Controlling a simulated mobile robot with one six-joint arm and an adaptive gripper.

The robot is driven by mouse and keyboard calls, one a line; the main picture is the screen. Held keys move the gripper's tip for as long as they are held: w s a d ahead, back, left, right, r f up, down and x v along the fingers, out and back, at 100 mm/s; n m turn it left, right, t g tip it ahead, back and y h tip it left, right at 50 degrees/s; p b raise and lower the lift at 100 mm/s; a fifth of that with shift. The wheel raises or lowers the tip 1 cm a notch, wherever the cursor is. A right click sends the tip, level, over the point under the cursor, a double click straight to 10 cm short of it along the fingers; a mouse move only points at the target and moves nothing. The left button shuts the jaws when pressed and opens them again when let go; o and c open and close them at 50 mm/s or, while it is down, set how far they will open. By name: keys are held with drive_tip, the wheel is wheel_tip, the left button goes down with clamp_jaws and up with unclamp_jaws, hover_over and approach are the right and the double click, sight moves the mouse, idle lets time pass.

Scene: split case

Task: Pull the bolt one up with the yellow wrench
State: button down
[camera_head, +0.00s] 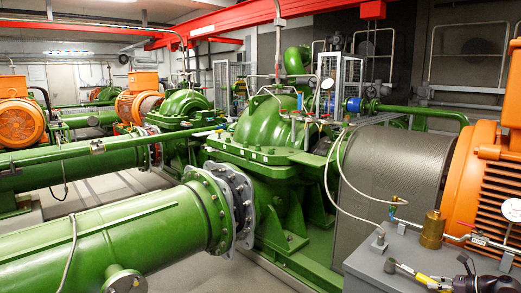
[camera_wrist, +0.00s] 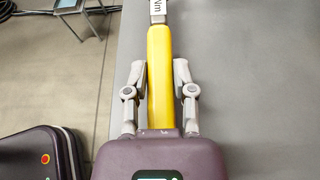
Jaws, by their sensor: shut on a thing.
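The yellow wrench (camera_head: 428,280) is at the bottom right of the head view, low over a grey block, with its silver head (camera_head: 391,266) pointing left. My gripper (camera_head: 452,284) is dark there and partly cut off by the frame edge. In the wrist view my gripper (camera_wrist: 159,70) has its two grey fingers on either side of the yellow handle (camera_wrist: 159,48) of the wrench, shut on it. A label with "Nm" shows at the top. A grey bolt (camera_head: 379,241) stands on the block just beyond the wrench head, apart from it. I cannot tell whether it is bolt one.
The grey block (camera_head: 372,268) has a bare front left part. A brass fitting (camera_head: 432,230) and a gauge (camera_head: 511,210) with piping stand behind the wrench. An orange motor (camera_head: 480,170) is at right. Green pipes and pumps (camera_head: 265,125) fill the left and middle.

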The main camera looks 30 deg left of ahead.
drive_tip(key=shift+r+p, duration=1.9)
drive_tip(key=shift+r, duration=0.3)
wheel_tip(320, 180, up, 14)
drive_tip(key=p, duration=1.4)
